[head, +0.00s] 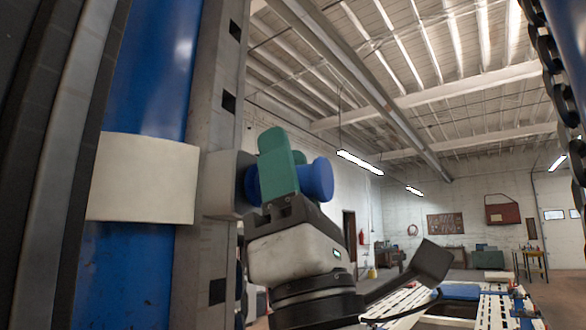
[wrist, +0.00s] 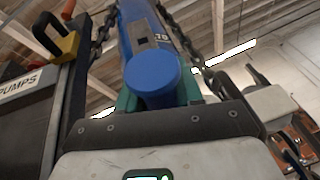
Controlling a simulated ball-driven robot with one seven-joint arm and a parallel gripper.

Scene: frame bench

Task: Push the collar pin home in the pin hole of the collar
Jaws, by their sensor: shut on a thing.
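The collar is a pale band (head: 142,178) around a blue column, at the left of the head view. A grey boss (head: 222,184) sticks out from its right side. The blue collar pin (head: 318,180) lies roughly level, its round head to the right and its other end at the boss. My gripper (head: 278,160) has green fingers shut on the pin between head and boss. A stretch of blue shows between fingers and boss. The hole is hidden, so I cannot tell how deep the pin sits. In the wrist view the pin's head (wrist: 152,78) stands between the green fingers.
A grey slotted upright (head: 222,70) stands right behind the boss. A chain (head: 548,60) hangs at the upper right. A white slotted bench (head: 480,310) lies low at the right.

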